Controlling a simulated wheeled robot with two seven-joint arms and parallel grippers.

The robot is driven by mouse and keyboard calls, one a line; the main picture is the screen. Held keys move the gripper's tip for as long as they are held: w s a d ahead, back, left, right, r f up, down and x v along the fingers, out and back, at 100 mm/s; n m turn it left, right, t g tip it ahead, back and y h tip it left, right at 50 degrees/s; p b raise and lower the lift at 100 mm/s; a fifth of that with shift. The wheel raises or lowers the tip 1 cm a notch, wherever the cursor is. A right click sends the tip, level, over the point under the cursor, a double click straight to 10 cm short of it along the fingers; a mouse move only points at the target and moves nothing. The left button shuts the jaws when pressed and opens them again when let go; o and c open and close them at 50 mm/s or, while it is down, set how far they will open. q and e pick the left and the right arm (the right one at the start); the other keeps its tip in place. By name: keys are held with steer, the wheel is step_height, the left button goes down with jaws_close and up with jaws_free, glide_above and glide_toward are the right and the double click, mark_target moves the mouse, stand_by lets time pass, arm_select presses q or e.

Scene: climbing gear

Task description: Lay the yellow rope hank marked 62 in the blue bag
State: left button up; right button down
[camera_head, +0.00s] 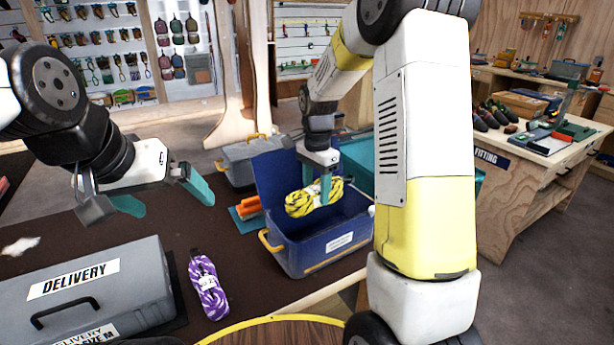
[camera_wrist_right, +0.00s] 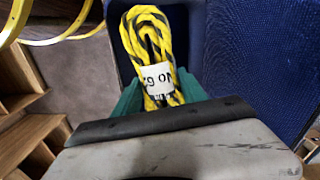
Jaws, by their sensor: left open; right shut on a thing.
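The yellow and black rope hank (camera_head: 313,197) with a white band is held by my right gripper (camera_head: 325,184) above the open blue bag (camera_head: 318,254). In the right wrist view the hank (camera_wrist_right: 150,45) sits between the teal fingers, and its band reads "NO 62" upside down. The blue bag is a box shape with its lid raised at the back, a yellow handle on its left and a white label in front. Its blue lining also fills the right of the wrist view (camera_wrist_right: 270,60). My left gripper (camera_head: 165,198) is open and empty above the dark table, left of the bag.
A purple and white rope hank (camera_head: 208,286) lies on the table left of the bag. A grey case marked DELIVERY (camera_head: 90,295) stands at the front left. Another grey box (camera_head: 240,160) and an orange item (camera_head: 250,206) are behind and beside the bag.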

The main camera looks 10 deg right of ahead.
steer(key=shift+f, duration=7.6)
steer(key=c, duration=0.6)
jaws_free()
step_height(320, 180, up, 8)
steer(key=shift+f, duration=0.1)
